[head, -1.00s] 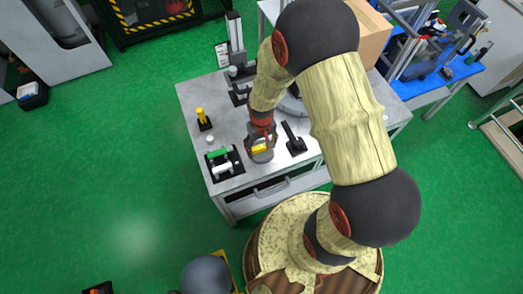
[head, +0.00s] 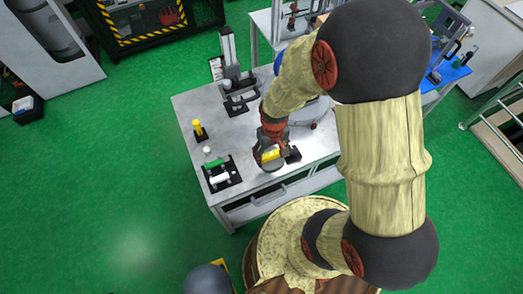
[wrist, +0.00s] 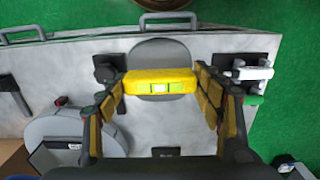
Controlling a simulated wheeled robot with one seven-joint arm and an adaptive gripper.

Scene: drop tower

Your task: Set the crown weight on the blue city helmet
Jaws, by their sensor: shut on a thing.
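The crown weight appears to be a grey disc (wrist: 160,48) with a yellow bar handle (wrist: 160,82). In the head view the yellow handle (head: 270,155) sits over the disc near the table's front edge. My gripper (head: 271,150) is shut on the handle from above, one finger at each end in the wrist view (wrist: 163,90). Whether the disc hangs clear of the table is hard to tell. My arm hides most of that area in the head view.
The grey table (head: 192,105) carries a black tray (head: 221,184) with green and white handles at front left. A yellow post (head: 199,130) stands behind it. A black fixture (head: 293,155) is close right of my gripper. An upright stand (head: 229,55) is at the back.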

